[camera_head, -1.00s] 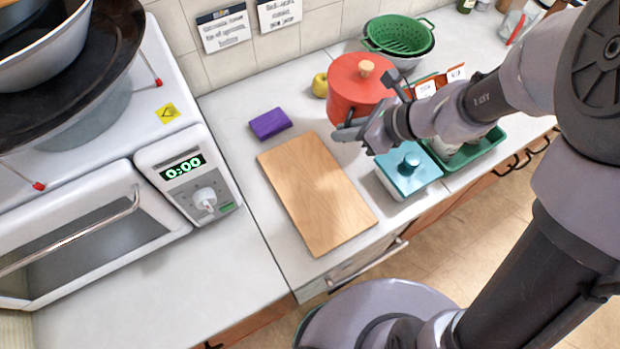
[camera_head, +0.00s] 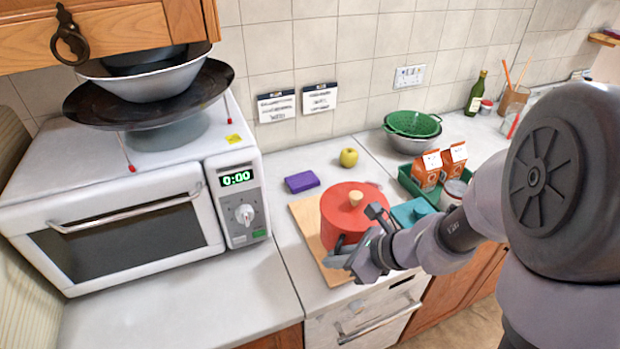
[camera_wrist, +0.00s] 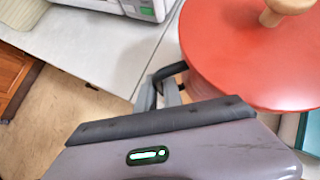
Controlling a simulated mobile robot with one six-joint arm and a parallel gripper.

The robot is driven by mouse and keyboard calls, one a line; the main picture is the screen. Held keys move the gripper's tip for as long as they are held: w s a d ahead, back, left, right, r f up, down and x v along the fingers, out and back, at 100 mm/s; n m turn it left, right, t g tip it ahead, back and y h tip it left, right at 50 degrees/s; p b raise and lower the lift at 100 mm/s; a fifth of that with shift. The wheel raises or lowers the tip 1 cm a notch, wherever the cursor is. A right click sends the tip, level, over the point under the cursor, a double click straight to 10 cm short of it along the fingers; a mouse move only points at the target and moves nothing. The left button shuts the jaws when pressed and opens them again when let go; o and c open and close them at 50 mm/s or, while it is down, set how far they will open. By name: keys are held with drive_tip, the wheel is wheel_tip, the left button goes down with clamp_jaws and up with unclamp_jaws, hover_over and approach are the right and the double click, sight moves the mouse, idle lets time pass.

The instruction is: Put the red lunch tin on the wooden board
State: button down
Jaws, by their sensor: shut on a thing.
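The red lunch tin (camera_head: 338,218) is a round red pot with a wooden knob on its lid. It also fills the upper right of the wrist view (camera_wrist: 245,55). My gripper (camera_head: 345,258) is shut on the tin's dark side handle, at the tin's near side; the handle and jaws also show in the wrist view (camera_wrist: 165,88). The wooden board (camera_head: 303,217) lies on the counter, with its left edge and near end showing. The tin looks upright over the board and hides much of it. I cannot tell whether its base touches the board.
A purple block (camera_head: 302,181) and a yellow apple (camera_head: 348,157) lie behind the board. A teal lidded box (camera_head: 412,211) is close on the tin's right. A green tray (camera_head: 410,183) with cartons stands beyond it. The microwave (camera_head: 130,225) is left; counter before it is clear.

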drive_tip(key=w, duration=0.2)
drive_tip(key=w+a, duration=0.1)
drive_tip(key=w, duration=0.1)
drive_tip(key=w+a+f, duration=0.1)
drive_tip(key=w, duration=0.1)
drive_tip(key=shift+a+f, duration=0.1)
drive_tip(key=shift+a, duration=0.1)
wheel_tip(320, 180, down, 4)
drive_tip(key=b, duration=0.3)
drive_tip(key=shift+w+a, duration=0.1)
drive_tip(key=shift+w, duration=0.05)
drive_tip(key=shift+r, duration=0.3)
drive_tip(key=shift+f, duration=0.15)
drive_tip(key=c, duration=1.9)
unclamp_jaws()
drive_tip(key=shift+f, duration=0.1)
drive_tip(key=o, duration=0.4)
